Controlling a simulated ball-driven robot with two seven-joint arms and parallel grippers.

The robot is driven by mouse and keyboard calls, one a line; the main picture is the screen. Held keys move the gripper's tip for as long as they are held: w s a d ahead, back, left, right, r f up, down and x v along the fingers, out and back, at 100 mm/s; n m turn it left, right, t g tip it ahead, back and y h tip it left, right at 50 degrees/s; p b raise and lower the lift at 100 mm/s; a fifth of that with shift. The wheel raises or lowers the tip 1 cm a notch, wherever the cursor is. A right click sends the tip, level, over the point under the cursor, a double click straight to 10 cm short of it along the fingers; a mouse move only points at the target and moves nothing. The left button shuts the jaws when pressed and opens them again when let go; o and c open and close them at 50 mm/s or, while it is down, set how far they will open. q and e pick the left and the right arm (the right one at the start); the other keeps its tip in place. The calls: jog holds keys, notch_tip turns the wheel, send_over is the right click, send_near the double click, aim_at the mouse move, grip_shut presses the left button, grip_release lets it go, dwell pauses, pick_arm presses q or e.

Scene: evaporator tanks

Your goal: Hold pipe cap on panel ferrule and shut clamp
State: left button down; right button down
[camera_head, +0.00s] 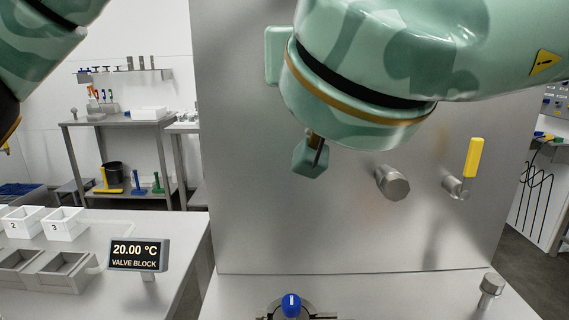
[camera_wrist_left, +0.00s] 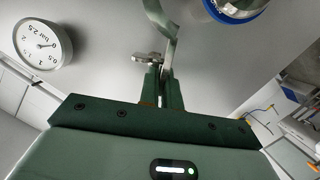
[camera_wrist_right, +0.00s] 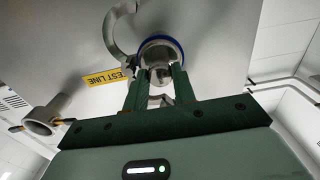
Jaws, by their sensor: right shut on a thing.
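The metal pipe cap (camera_wrist_right: 158,58) sits between the fingertips of my right gripper (camera_wrist_right: 160,90), which is shut on it. A blue ring (camera_wrist_right: 166,40) shows around the cap against the panel (camera_wrist_right: 225,40); I cannot tell whether any gap is left at the ferrule. The clamp (camera_wrist_right: 110,34) hangs open beside the cap, its curved half swung to the left. In the left wrist view the clamp's band (camera_wrist_left: 159,18) and its wing nut (camera_wrist_left: 147,58) lie at the tips of my left gripper (camera_wrist_left: 163,68). Its fingers are close together; their grip is unclear.
A yellow TEST LINE label (camera_wrist_right: 108,76) and a pipe stub (camera_wrist_right: 44,118) are on the panel. A gauge (camera_wrist_left: 43,44) is at the left gripper's side. In the head view a yellow-handled valve (camera_head: 473,158) and a blue knob (camera_head: 291,305) stand near. My right arm hides the upper panel.

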pick_arm(q)
jog(key=shift+f, duration=0.2)
dwell(0.6)
jog(key=shift+a+f+n+h, duration=0.15)
jog(key=shift+a+f+n, duration=0.25)
jog(key=shift+a, duration=0.15)
jog(key=shift+a+f+n+h, duration=0.15)
jog(key=shift+a+f+n, duration=0.15)
jog(key=shift+a+n, duration=0.15)
jog(key=shift+a+f+n+h, duration=0.3)
jog(key=shift+a+f+n, duration=0.55)
jog(key=shift+a, duration=0.05)
jog(key=shift+a+f+n+t+h, duration=0.3)
jog(key=shift+a+f+n+t, duration=0.1)
jog(key=shift+a+f+n, duration=0.45)
jog(key=shift+d+f, duration=0.15)
jog(key=shift+f, duration=0.05)
